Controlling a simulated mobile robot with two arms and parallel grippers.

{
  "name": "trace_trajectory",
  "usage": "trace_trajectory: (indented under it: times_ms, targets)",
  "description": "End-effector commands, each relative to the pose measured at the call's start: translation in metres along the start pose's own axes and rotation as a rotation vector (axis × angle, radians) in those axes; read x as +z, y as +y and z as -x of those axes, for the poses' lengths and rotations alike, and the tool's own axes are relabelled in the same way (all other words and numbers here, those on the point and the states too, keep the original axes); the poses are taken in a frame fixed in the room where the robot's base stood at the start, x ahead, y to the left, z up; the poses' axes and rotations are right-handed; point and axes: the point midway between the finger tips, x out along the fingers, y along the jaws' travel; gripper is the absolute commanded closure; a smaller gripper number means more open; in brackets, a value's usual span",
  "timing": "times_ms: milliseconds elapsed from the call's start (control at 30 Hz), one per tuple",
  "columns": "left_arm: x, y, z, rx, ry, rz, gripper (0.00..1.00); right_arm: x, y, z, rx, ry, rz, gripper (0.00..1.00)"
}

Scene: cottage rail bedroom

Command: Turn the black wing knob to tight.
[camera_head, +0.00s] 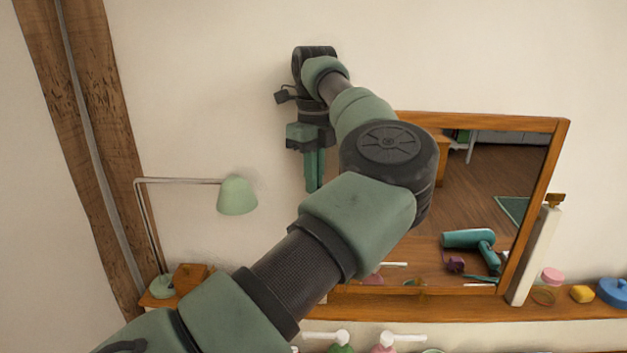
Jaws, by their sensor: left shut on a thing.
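My left gripper (315,188) points down beside the left edge of the tilting mirror (562,160), its green fingers close together. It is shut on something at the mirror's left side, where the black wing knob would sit. The knob itself is hidden behind the fingers and my arm, so its angle cannot be seen. My left arm crosses the picture from the lower left and covers the mirror's left part. My right gripper is not in view.
A green desk lamp (237,196) stands left of the mirror near a small wooden box (190,276). A white post (533,255) with a brass-coloured top is at the mirror's right.

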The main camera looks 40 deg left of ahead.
Motion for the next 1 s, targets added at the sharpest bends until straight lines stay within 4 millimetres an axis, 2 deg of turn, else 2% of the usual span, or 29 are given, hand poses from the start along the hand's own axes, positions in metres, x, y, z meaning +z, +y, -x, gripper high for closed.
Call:
trace_trajectory:
  times_ms: [300, 333, 400, 767, 867, 1000]
  targets:
    - [-0.001, 0.0, -0.002, 0.004, 0.005, -0.001, 1.0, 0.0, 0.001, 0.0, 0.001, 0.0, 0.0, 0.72]
    - [-0.001, 0.0, -0.002, 0.004, 0.005, -0.001, 0.85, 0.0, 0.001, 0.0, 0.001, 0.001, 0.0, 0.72]
    - [-0.001, 0.0, -0.002, 0.004, 0.004, 0.0, 0.72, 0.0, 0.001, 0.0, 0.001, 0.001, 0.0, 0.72]
    - [0.0, 0.0, 0.003, 0.0, 0.002, 0.0, 0.72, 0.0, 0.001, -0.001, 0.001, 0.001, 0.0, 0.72]
    - [0.0, -0.001, 0.014, -0.002, 0.001, -0.001, 0.72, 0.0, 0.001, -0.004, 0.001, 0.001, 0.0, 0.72]
    - [0.0, -0.001, 0.039, 0.0, 0.001, -0.001, 0.72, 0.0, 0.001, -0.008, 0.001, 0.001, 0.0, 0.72]
